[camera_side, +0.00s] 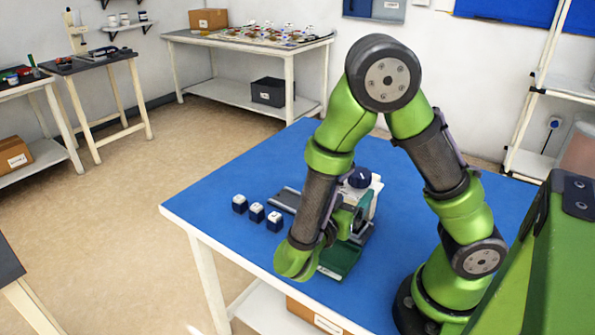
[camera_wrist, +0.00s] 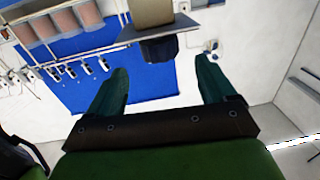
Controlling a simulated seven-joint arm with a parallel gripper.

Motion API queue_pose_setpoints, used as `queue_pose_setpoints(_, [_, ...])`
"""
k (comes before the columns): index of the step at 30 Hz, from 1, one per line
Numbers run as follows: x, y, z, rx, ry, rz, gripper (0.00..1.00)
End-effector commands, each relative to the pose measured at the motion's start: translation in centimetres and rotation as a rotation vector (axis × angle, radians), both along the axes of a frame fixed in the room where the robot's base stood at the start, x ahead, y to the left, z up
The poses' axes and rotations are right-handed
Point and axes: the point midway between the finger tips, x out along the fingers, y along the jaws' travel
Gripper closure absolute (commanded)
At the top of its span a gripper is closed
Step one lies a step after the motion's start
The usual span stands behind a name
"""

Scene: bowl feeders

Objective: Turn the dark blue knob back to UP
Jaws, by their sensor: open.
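The dark blue knob (camera_side: 359,178) shows in the side view, on top of a pale unit on the blue table, just right of my forearm. Its pointer and markings are too small to read. My gripper (camera_wrist: 161,65) is open in the wrist view, its two teal fingers wide apart with nothing held between them. In the side view my wrist hangs low at the table's front, left of and nearer than the knob; my forearm hides part of the unit and I cannot make out the fingers clearly. I cannot identify the knob in the wrist view.
Three small white-and-dark-blue blocks (camera_side: 257,212) stand in a row left of the unit. A grey rail (camera_side: 285,199) lies behind them. A green tray-like part (camera_side: 341,260) is beside my wrist. The blue table (camera_side: 215,190) is clear at its left end and back.

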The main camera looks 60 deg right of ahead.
Motion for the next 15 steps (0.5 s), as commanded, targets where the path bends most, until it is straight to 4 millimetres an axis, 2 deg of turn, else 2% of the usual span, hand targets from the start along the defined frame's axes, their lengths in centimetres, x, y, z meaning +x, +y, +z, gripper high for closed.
queue_pose_setpoints(1, [0.0, 1.4, -0.1, 0.001, -0.002, 0.008, 0.16])
queue_pose_setpoints(6, [-0.3, 4.8, -0.1, 0.001, -0.001, 0.005, 0.16])
queue_pose_setpoints(10, [-0.5, 6.4, 0.0, 0.001, 0.0, 0.003, 0.16])
queue_pose_setpoints(15, [-0.6, 7.3, 0.0, 0.001, 0.0, 0.001, 0.16])
